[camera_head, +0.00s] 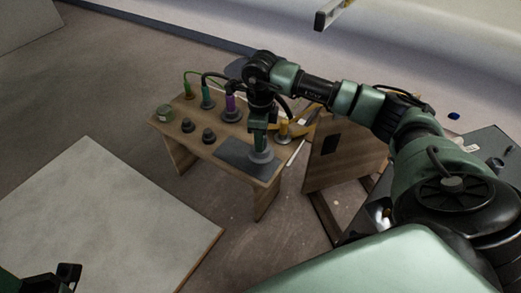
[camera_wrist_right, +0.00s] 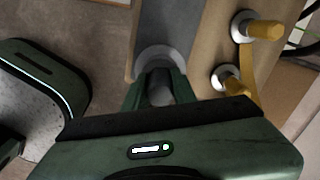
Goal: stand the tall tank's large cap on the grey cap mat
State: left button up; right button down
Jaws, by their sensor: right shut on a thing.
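My right gripper (camera_head: 259,146) is over the front right of the small wooden table, pointing down. It is shut on the large cap (camera_head: 261,157), a grey cap with a wide round flange. In the right wrist view the fingers (camera_wrist_right: 158,92) grip its narrower grey stem, and the flange (camera_wrist_right: 160,56) shows beyond them. The cap is upright over the grey cap mat (camera_head: 236,151), near its right edge; I cannot tell whether it touches the mat. The mat also shows in the wrist view (camera_wrist_right: 158,22). A dark part of my left arm (camera_head: 62,276) shows at the bottom left; its jaws are unclear.
Two dark caps (camera_head: 188,125) (camera_head: 209,135) and a green round container (camera_head: 165,113) stand on the table's left. Green and purple (camera_head: 232,108) fittings stand at the back. Yellow-handled fittings (camera_wrist_right: 262,28) are right of the mat. A pale board (camera_head: 90,215) lies front left.

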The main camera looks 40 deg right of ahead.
notch_tip(320, 180, down, 5)
jog(key=shift+f+b, duration=0.1)
jog(key=shift+b, duration=0.7)
jog(key=shift+f, duration=0.15)
jog(key=c, duration=1.1)
grip_release()
jog(key=shift+c, duration=0.2)
